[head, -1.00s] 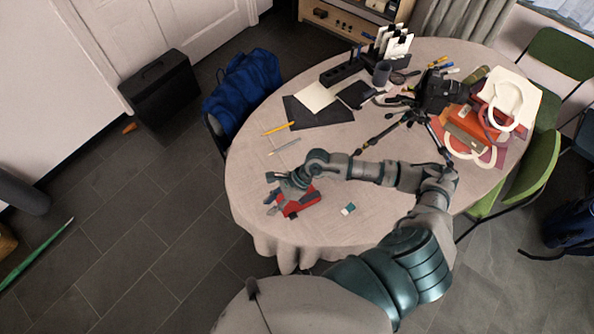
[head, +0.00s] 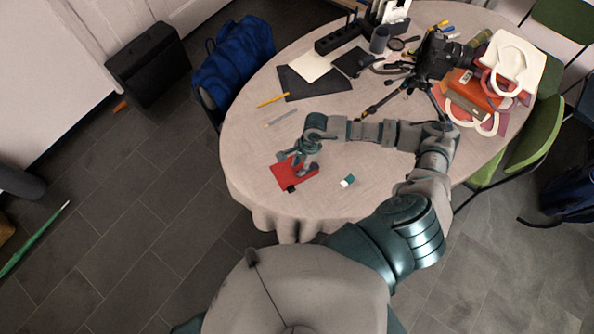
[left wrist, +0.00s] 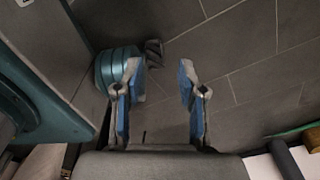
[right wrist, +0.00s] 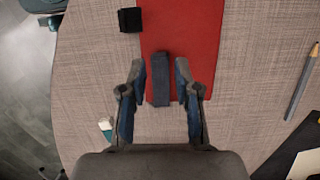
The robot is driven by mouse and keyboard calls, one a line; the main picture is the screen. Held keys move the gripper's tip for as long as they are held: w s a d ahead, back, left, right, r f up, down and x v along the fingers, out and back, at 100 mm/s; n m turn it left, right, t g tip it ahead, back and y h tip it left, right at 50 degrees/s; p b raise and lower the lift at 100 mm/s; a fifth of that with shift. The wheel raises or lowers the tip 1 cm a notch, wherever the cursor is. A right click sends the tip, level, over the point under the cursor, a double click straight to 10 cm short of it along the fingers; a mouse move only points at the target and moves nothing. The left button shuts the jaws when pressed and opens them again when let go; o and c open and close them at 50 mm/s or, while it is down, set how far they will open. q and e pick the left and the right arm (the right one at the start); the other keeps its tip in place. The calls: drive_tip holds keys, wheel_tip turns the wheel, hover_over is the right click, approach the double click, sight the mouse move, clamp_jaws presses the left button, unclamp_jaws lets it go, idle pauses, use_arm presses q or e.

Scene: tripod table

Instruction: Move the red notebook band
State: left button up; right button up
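The red notebook (head: 283,180) lies on the round table near its front-left edge; its red cover (right wrist: 205,40) fills the top middle of the right wrist view. A dark strip (right wrist: 161,80), seemingly the band, lies at the notebook's near end, between my right fingers. My right gripper (right wrist: 161,82) is open, with a small gap on each side of the strip. In the head view, my right gripper (head: 303,166) is over the notebook and hides part of it. My left gripper (left wrist: 158,80) is open and empty above the floor, outside the head view.
A small black block (right wrist: 130,19) sits at the notebook's left edge in the right wrist view. A white and green eraser (head: 347,181) lies to the right. Pencils (head: 272,100), a dark mat (head: 312,85) and a camera tripod (head: 435,60) stand farther back.

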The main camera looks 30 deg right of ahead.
sight(297, 171)
drive_tip(key=shift+d+b+x, duration=0.25)
drive_tip(key=shift+b+x, duration=0.5)
drive_tip(key=shift+x, duration=0.3)
drive_tip(key=shift+a+f+b, duration=0.4)
drive_tip(key=shift+f+b, duration=0.05)
drive_tip(key=shift+f, duration=0.1)
use_arm(q)
drive_tip(key=w+d+r, duration=0.1)
drive_tip(key=w, duration=0.5)
drive_tip(key=shift+w+d, duration=0.3)
drive_tip(key=shift+w, duration=0.1)
use_arm(e)
drive_tip(key=shift+d+f, duration=0.1)
drive_tip(key=shift+d, duration=0.05)
drive_tip(key=c, duration=0.4)
drive_tip(key=shift+o, duration=0.2)
